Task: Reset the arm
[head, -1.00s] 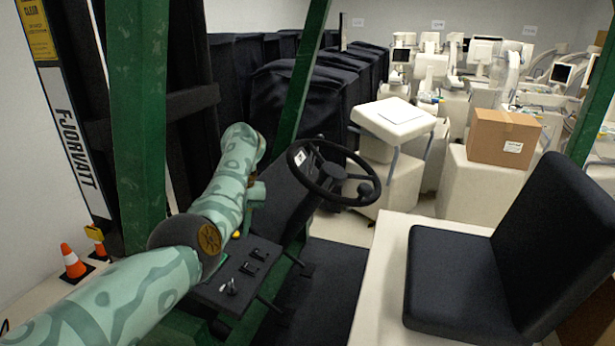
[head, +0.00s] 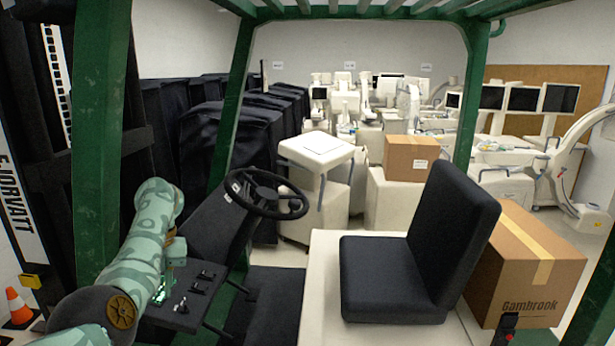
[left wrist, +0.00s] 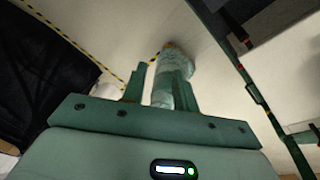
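My left arm (head: 155,225), pale green with a darker pattern, comes in from the lower left of the head view. It is bent, beside the steering wheel (head: 265,192) and over the left side of the control console (head: 190,303). A patterned green arm part shows beyond the fingers there. My right gripper is in neither view.
Green cab posts (head: 100,140) stand near the arm. A black seat (head: 410,255) on a pale base is at centre right, with a cardboard box (head: 525,265) behind it. Covered carts (head: 225,140) and pale machines stand beyond. A traffic cone (head: 18,305) is at the lower left.

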